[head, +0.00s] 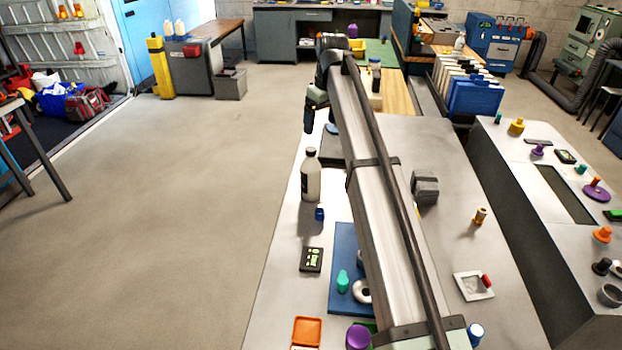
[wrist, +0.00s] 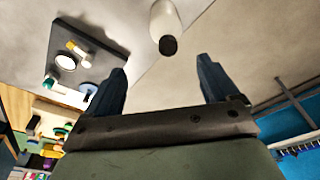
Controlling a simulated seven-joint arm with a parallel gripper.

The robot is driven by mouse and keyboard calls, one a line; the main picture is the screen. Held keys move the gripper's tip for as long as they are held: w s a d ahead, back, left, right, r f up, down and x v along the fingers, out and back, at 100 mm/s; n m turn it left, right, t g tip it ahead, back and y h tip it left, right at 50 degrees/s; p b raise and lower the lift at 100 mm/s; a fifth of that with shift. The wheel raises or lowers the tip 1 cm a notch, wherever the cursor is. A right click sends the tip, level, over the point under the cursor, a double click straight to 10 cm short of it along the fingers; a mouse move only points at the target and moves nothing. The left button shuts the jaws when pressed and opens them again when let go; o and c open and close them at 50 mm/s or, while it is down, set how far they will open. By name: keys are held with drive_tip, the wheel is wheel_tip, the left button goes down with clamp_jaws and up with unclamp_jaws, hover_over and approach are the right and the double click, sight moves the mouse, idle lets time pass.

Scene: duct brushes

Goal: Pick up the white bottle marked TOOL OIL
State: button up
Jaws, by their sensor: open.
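A white bottle with a dark cap (head: 311,178) stands upright near the left edge of the grey table. Any marking on it is too small to read. It also shows in the wrist view (wrist: 164,18), at the top, with its dark cap towards my gripper. My gripper (wrist: 161,78) is open, and nothing is between its two dark blue fingers. The bottle lies beyond the fingertips, roughly centred between them, and apart from them. In the head view my gripper (head: 311,115) is past the bottle, near the table's left edge, partly hidden by my arm.
A small blue-capped item (head: 319,213) stands just in front of the bottle, and a black device (head: 311,260) lies nearer. A blue tray (head: 343,237) holds a teal piece and a white ring. A dark grey block (head: 425,188) sits right of my arm. Open floor lies left.

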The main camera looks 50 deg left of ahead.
sight(311, 149)
drive_tip(key=f, duration=0.2)
drive_tip(key=s+a+f, duration=0.1)
drive_tip(key=f, duration=0.2)
drive_tip(key=s+a+f, duration=0.1)
drive_tip(key=f, duration=0.2)
drive_tip(key=shift+w+a+f, duration=0.1)
drive_tip(key=shift+a+f, duration=0.1)
drive_tip(key=shift+f, duration=0.7)
drive_tip(key=shift+w+a+f, duration=0.1)
drive_tip(key=shift+a+f, duration=0.1)
drive_tip(key=shift+f, duration=0.7)
drive_tip(key=shift+w+a+f, duration=0.1)
drive_tip(key=shift+a+f, duration=0.1)
drive_tip(key=shift+f, duration=0.7)
drive_tip(key=shift+c, duration=0.2)
clamp_jaws()
drive_tip(key=shift+r, duration=0.1)
